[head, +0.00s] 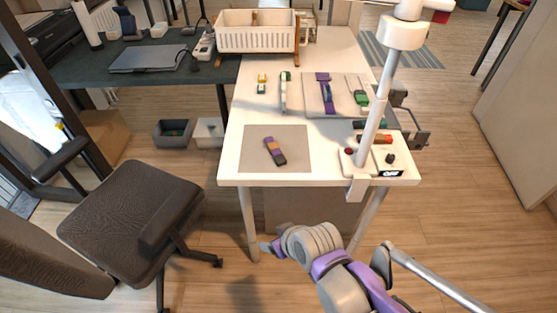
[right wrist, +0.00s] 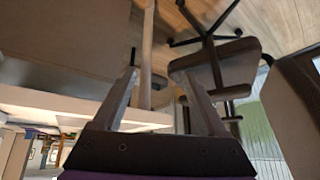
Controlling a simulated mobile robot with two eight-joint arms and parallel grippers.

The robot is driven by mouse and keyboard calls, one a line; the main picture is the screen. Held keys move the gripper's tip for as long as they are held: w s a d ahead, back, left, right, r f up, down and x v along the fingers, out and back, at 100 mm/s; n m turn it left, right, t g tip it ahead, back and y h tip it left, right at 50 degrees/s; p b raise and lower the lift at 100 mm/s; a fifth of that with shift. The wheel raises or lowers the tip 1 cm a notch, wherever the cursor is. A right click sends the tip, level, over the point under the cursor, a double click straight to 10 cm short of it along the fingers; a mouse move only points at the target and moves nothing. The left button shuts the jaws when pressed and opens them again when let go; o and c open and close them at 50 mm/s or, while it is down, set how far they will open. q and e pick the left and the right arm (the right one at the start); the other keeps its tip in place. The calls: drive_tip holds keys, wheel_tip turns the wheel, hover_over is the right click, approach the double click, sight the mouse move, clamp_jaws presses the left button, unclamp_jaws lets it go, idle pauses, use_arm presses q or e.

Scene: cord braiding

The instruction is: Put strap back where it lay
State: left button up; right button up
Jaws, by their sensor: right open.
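A short banded piece in purple, orange and dark grey, seemingly the strap (head: 274,151), lies slantwise on the grey mat (head: 298,162) at the table's front left. Behind it, a purple strap-like piece (head: 325,95) lies on a light board (head: 343,108). My right gripper (head: 268,247) is low in front of the table, below its top and well apart from the strap. The right wrist view shows its two fingers (right wrist: 153,78) spread with nothing held between them. My left gripper is not in view.
A white table (head: 230,142) carries a white slatted basket (head: 256,32) at the back and a post with a control box (head: 372,162) at the front right. A dark chair (head: 125,215) stands left. Table legs stand near my right gripper.

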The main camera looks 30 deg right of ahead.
drive_tip(key=w+d+r+t+p, duration=0.2)
drive_tip(key=w+d+r+t, duration=0.1)
drive_tip(key=w+d+r, duration=0.4)
drive_tip(key=m+t+h+p, duration=0.2)
approach(276, 150)
drive_tip(key=w+f, duration=0.1)
drive_tip(key=w+f+b, duration=0.1)
drive_tip(key=w, duration=0.1)
drive_tip(key=shift+d+h, duration=0.2)
drive_tip(key=shift+h, duration=0.1)
drive_tip(key=b+x, duration=0.1)
drive_tip(key=x, duration=0.4)
drive_tip(key=shift+a, duration=0.2)
drive_tip(key=shift+w+d+f, duration=0.1)
drive_tip(key=shift+w+f, duration=0.15)
drive_tip(key=shift+w, duration=0.2)
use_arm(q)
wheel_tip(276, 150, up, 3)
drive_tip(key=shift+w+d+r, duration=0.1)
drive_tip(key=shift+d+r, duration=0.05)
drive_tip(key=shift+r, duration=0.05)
use_arm(e)
clamp_jaws()
